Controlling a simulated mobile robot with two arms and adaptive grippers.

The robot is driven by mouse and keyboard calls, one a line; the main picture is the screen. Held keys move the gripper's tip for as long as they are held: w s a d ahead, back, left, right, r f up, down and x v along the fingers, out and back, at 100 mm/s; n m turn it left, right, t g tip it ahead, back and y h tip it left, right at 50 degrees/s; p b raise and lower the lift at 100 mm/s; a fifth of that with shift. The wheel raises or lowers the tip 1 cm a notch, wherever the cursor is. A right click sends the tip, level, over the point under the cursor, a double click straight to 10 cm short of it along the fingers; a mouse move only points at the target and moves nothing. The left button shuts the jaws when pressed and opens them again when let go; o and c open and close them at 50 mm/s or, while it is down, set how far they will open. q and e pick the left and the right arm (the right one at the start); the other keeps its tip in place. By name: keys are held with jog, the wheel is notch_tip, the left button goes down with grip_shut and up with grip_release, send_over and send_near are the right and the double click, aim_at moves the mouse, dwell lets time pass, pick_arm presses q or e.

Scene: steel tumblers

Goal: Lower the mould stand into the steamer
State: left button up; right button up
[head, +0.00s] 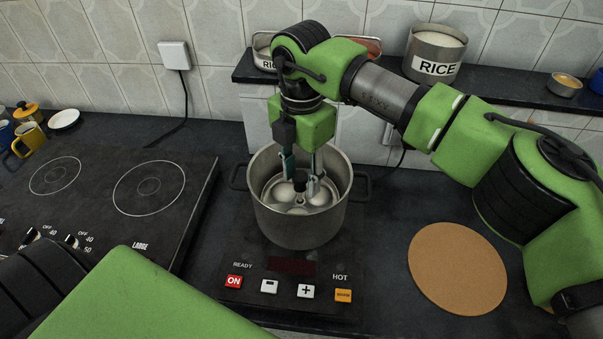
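The steamer (298,230) is a round steel pot with two dark side handles, standing on a black hob unit. The mould stand (294,211) is inside the pot, with several rounded steel moulds around a central dark knob (299,185). I cannot tell whether it rests on the pot's floor. My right gripper (301,178) points down into the pot, with its fingers on either side of the knob. Whether the fingers press on it or stand slightly apart is too small to tell. My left gripper is out of view; only part of my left arm shows at the lower left.
The hob unit has an ON button (234,282) and other buttons in front. A round cork mat (457,268) lies to the right. A glass cooktop (110,195) is at left. A rice canister (434,55) and small bowl (564,85) stand on the back shelf.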

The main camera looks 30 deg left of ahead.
jog(key=shift+r, duration=0.1)
notch_tip(320, 180, up, 7)
jog(key=shift+r, duration=0.2)
dwell(0.5)
notch_tip(320, 180, up, 10)
jog(key=p, duration=0.7)
dwell(0.4)
dwell(0.3)
